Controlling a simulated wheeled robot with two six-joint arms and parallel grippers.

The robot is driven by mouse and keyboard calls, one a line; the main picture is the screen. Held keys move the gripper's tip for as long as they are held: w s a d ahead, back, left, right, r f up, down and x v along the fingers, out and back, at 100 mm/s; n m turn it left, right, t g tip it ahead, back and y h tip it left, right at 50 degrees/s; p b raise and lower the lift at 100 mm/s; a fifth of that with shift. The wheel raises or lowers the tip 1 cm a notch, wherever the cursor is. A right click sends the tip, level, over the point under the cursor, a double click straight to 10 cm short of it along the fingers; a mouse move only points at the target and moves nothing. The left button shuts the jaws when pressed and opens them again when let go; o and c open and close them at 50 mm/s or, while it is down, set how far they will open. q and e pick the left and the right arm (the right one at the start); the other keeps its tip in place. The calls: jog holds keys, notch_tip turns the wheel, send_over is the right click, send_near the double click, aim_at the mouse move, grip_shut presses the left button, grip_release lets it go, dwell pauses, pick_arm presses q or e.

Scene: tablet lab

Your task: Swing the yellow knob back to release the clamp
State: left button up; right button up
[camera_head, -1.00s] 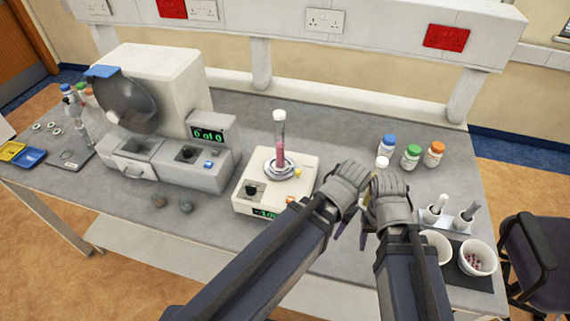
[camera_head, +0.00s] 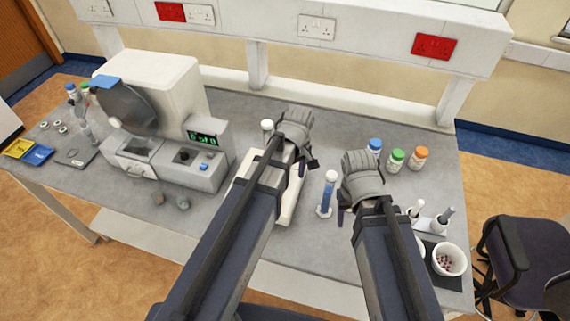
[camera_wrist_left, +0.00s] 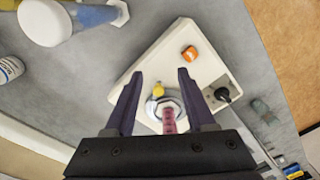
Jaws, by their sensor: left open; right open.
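The yellow knob (camera_wrist_left: 158,91) shows in the left wrist view on the clamp ring (camera_wrist_left: 151,108), beside the tube of pink liquid (camera_wrist_left: 168,122). These sit on a white device (camera_wrist_left: 150,60) with an orange button and a black dial. My left gripper (camera_wrist_left: 160,74) is open, its two fingers on either side of the knob with visible gaps. In the head view my left gripper (camera_head: 303,158) is over the white device (camera_head: 291,203), and my arm hides the knob and most of the device. My right gripper (camera_head: 350,208) is open and empty, to the right.
A blue-filled cylinder (camera_head: 326,195) with a white cap stands between my arms. Capped bottles (camera_head: 397,160) stand behind my right gripper. A mortar (camera_head: 449,259) is at the right edge. A large machine (camera_head: 165,95) stands left of the device.

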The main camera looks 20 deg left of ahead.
pick_arm(q)
jog(key=w+a+r+n+p, duration=0.1)
jog(key=n, duration=0.1)
jog(key=w+a+r+n+p, duration=0.1)
jog(key=w+a+r+n, duration=0.1)
jog(key=shift+w+a+r+n, duration=0.1)
jog(key=shift+w+r+n, duration=0.2)
jog(key=shift+w+a+n, duration=0.1)
jog(key=shift+a+n, duration=0.1)
jog(key=shift+n, duration=0.1)
pick_arm(e)
notch_tip(320, 180, up, 4)
jog(key=shift+f, duration=0.2)
pick_arm(q)
jog(key=shift+f, duration=0.15)
pick_arm(e)
jog(key=shift+f, duration=0.1)
pick_arm(q)
notch_tip(320, 180, down, 8)
jog(key=b, duration=0.7)
jog(key=shift+r, duration=0.2)
pick_arm(e)
notch_tip(320, 180, down, 8)
jog(key=shift+r, duration=0.2)
pick_arm(q)
grip_shut()
